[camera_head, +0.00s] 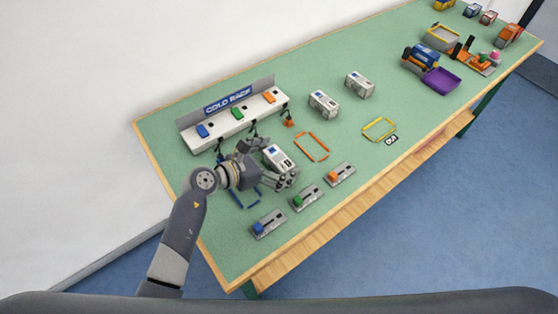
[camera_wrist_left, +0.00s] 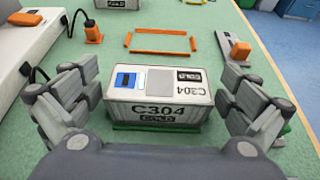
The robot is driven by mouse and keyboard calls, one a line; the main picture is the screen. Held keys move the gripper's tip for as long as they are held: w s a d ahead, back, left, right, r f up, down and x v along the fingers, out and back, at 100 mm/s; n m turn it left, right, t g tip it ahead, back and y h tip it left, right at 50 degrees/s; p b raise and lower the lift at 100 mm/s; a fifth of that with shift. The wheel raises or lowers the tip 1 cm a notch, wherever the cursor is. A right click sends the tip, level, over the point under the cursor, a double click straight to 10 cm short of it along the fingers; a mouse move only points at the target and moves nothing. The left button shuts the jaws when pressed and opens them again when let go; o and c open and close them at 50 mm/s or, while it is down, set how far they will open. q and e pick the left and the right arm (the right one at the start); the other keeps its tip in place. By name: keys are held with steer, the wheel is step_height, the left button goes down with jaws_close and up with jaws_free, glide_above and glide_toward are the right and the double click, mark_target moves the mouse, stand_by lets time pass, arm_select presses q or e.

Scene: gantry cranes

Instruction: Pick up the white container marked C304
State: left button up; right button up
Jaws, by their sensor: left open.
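The white container marked C304 (camera_wrist_left: 155,112) stands upright on the table in the left wrist view, with a "COLD" label under its number. A green strip shows along its base. In the head view the container (camera_head: 279,156) is partly hidden by my left gripper (camera_head: 271,163). My left gripper is open, and in the left wrist view its fingers (camera_wrist_left: 158,92) stand on either side of the container, with gaps visible on both sides. My right gripper is not in view.
The cold rack (camera_head: 232,120) stands behind, with a cable and orange plug (camera_wrist_left: 93,32) near the left fingers. An orange outline (camera_head: 312,147) lies beyond the container. Two similar containers (camera_head: 323,103) stand farther back. Small switch plates (camera_head: 306,197) line the front edge.

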arm_select(q)
steer(key=c, duration=1.2)
steer(key=shift+o, duration=0.2)
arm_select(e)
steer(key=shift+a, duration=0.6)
